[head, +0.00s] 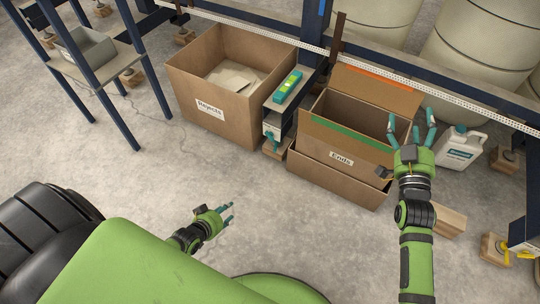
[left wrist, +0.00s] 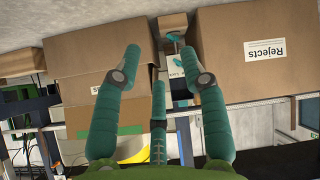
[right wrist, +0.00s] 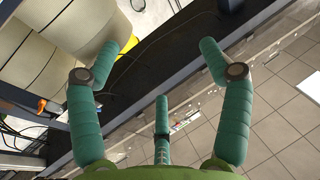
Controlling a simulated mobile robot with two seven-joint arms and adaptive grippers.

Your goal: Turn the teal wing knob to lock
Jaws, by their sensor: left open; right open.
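A small teal wing knob (head: 269,136) sits on the front of a white box (head: 272,122), low between the two cartons. In the left wrist view the knob (left wrist: 175,38) shows small and inverted, beyond the fingertips, with a printed label (left wrist: 176,57) beside it. How the knob is turned cannot be told. My left gripper (head: 228,212) is open and empty, low in front of the cartons and well apart from the knob. My right gripper (head: 411,122) is open and empty, raised over the right side of the Ends carton, away from the knob.
The Rejects carton (head: 190,106) stands left of the knob and the Ends carton (head: 325,152) right of it. A white jug (head: 460,148) stands right.

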